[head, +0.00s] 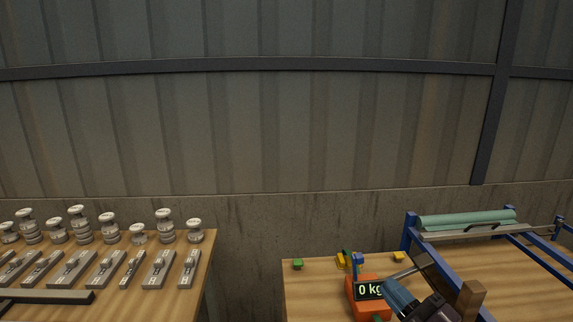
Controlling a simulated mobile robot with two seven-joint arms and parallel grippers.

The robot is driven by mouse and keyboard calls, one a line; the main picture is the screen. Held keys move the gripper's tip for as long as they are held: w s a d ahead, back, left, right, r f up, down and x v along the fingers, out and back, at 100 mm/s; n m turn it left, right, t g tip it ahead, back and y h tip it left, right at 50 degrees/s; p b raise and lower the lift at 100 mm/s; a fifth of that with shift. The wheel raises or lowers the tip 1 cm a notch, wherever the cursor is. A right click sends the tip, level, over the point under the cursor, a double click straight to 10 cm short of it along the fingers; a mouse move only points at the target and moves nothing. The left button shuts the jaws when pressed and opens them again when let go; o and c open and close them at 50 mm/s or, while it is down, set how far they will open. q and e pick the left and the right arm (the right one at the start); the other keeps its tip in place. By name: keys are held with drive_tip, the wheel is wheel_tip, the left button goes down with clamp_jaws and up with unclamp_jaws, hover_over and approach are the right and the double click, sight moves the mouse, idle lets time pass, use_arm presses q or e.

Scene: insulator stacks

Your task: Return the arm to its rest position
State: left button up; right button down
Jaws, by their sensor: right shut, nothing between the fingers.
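My right gripper (432,304) is at the bottom edge, right of centre, in front of the right-hand table. It is shut and holds nothing. Its dark body is cut off by the frame, and part of it is hard to make out among the parts behind it. It is just right of an orange scale (354,299) whose display reads 0 kg. My left gripper is not in view. Grey insulators (80,226) in stacks of different heights stand in a row at the back of the left table (205,262).
Grey metal fittings (158,268) and a dark bar (45,296) lie on the left table. A gap separates it from the right table (315,285). There, a blue frame (407,233) with green rollers (465,219), a green block (298,264) and yellow pieces (398,256) stand near my right arm.

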drive_tip(key=s+d+f+m+g+h, duration=0.4)
drive_tip(key=s+d+f+m+h, duration=0.3)
drive_tip(key=d+f+m+h, duration=0.55)
drive_tip(key=s+a+f+m+g, duration=0.1)
drive_tip(key=s+f+m+g, duration=0.2)
drive_tip(key=s+f+g, duration=0.45)
drive_tip(key=s+a+f+m+g, duration=0.2)
drive_tip(key=s+m+g, duration=0.2)
drive_tip(key=s, duration=0.6)
drive_tip(key=w+f+n+t, duration=0.1)
drive_tip(key=w+f+t, duration=0.6)
drive_tip(key=f, duration=0.3)
drive_tip(key=shift+f+t, duration=0.25)
drive_tip(key=shift+t, duration=0.6)
